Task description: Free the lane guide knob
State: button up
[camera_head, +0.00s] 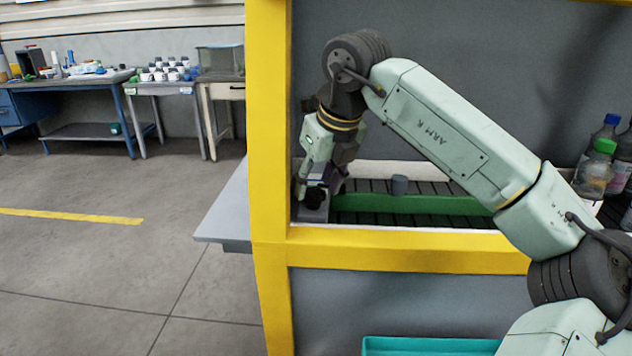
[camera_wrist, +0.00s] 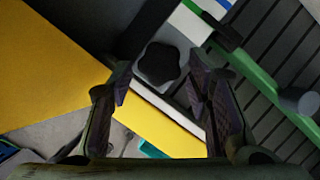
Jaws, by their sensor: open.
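The lane guide knob (camera_wrist: 158,62) is a black, star-shaped knob on a grey block, seen from above in the wrist view. It also shows as a dark shape in the head view (camera_head: 314,199), partly covered by my fingers. My gripper (camera_wrist: 163,88) is open and points down, its two fingers apart. The knob appears just beyond the fingertips, between their lines, with nothing held. In the head view my gripper (camera_head: 320,183) is low over the block. The green lane guide (camera_head: 420,205) runs right from the block along the dark slatted conveyor (camera_head: 440,187).
A yellow frame post (camera_head: 268,150) and crossbar (camera_head: 400,250) stand close to my gripper. A grey cylinder (camera_head: 399,185) stands by the guide. Bottles (camera_head: 597,165) are at the right. A teal bin (camera_head: 430,346) is below the crossbar.

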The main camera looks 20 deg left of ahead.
jog(key=shift+w+a+f, duration=0.15)
jog(key=shift+a+f, duration=0.05)
jog(key=shift+f, duration=0.5)
jog(key=shift+c, duration=0.4)
jog(key=c, duration=0.8)
